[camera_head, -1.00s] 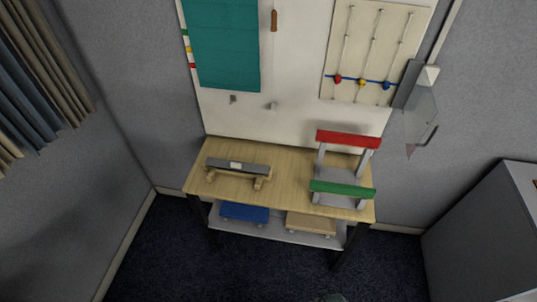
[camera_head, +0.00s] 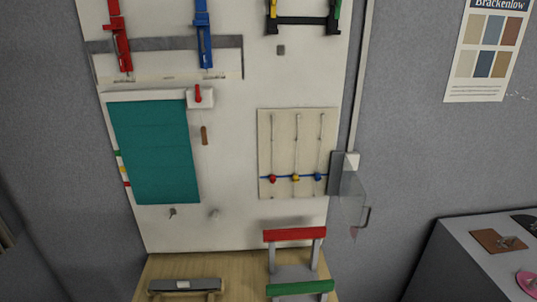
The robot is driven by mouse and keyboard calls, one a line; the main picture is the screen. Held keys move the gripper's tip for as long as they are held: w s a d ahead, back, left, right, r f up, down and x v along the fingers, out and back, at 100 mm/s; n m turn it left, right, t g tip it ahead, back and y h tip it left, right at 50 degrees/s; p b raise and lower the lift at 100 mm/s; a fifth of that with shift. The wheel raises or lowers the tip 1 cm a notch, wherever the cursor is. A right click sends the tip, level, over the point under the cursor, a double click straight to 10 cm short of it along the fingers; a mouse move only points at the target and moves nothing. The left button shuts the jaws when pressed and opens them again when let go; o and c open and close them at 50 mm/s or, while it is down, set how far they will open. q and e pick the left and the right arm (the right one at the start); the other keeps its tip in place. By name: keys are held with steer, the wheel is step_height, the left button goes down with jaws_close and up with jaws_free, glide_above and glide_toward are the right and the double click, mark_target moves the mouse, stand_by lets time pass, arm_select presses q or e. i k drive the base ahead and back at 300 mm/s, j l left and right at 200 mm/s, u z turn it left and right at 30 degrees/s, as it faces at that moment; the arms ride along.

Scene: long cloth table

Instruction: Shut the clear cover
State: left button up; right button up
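The clear cover (camera_head: 352,208) is a see-through panel at the right edge of the white wall board. It stands swung out to the right, open, with a dark handle (camera_head: 365,217) on its outer side. Its inner side meets a grey plate (camera_head: 335,173) beside the bead panel. A small white box (camera_head: 352,160) sits just above it. Neither of my grippers is in view.
The white board (camera_head: 230,230) carries a teal cloth (camera_head: 155,150), a red switch (camera_head: 198,94), a bead panel (camera_head: 297,130) and coloured clamps. A wooden table (camera_head: 190,265) with a red-and-green rack (camera_head: 295,235) stands below. A grey cabinet (camera_head: 450,265) is at right.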

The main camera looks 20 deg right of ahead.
mark_target(335, 180)
steer(key=k+l, duration=0.1)
steer(key=l, duration=0.45)
steer(key=k+l, duration=0.1)
steer(key=l, duration=0.45)
steer(key=k+l, duration=0.1)
steer(key=l, duration=0.95)
steer(key=k+l, duration=0.15)
steer(key=l, duration=0.4)
